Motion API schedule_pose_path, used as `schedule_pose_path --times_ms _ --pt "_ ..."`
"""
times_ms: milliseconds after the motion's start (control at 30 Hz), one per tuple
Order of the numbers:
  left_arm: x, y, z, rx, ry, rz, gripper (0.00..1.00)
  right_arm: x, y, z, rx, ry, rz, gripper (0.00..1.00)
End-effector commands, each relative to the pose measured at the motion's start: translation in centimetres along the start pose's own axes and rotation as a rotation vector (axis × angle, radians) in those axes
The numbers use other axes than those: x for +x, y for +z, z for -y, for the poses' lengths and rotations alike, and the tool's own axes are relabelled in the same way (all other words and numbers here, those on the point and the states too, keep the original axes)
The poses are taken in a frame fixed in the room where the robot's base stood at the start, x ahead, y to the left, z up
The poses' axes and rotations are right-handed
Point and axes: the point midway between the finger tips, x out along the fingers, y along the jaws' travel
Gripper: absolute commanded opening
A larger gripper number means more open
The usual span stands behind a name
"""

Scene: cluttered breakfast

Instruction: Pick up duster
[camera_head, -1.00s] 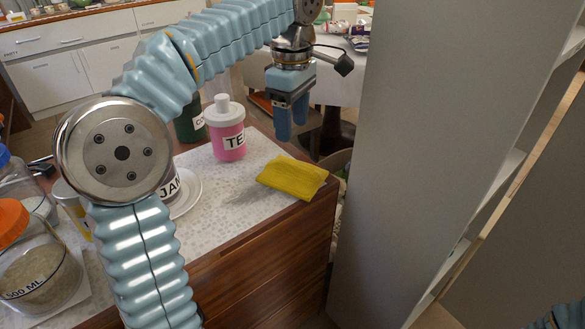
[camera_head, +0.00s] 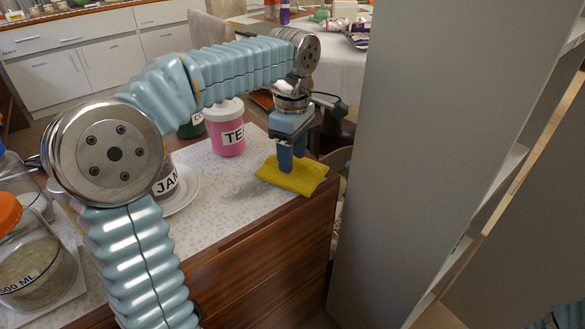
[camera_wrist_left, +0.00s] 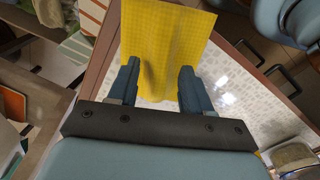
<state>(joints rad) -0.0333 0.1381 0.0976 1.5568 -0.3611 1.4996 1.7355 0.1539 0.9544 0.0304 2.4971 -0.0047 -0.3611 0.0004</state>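The duster (camera_head: 292,178) is a folded yellow cloth lying on the right end of the white patterned worktop (camera_head: 222,180), close to its wooden edge. My left gripper (camera_head: 292,166) points down right at the duster, its fingertips at or just above the cloth. In the left wrist view the left gripper (camera_wrist_left: 158,85) has its two blue fingers apart, with the yellow duster (camera_wrist_left: 165,35) lying beneath and between them. Whether the fingertips touch the cloth is not clear. My right gripper does not show.
A pink TEA jar (camera_head: 226,132) stands left of the duster. A JAM jar (camera_head: 166,182) sits on a white saucer (camera_head: 188,197). A glass jar with an orange lid (camera_head: 32,265) is at the far left. A tall grey panel (camera_head: 430,150) rises at the right.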

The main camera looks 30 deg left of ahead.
Motion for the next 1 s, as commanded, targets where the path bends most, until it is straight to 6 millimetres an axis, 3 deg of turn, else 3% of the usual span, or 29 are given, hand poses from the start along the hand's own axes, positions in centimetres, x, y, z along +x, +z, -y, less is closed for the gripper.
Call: schedule_pose_path --times_ms 33,300,700,833,1000 --pt "0.0 0.0 0.0 0.000 0.000 0.000 0.41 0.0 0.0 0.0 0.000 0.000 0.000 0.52" --pt "0.0 0.0 0.0 0.000 0.000 0.000 0.00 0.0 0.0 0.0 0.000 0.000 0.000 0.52" --pt "-0.9 0.0 0.0 0.001 0.001 0.000 0.00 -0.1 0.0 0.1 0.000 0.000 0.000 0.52" --pt "-3.2 0.0 -0.1 0.001 0.005 0.001 0.00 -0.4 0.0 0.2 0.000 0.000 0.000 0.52" --pt "-7.3 2.3 2.5 0.006 0.005 0.001 0.00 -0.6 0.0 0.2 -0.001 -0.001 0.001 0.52"
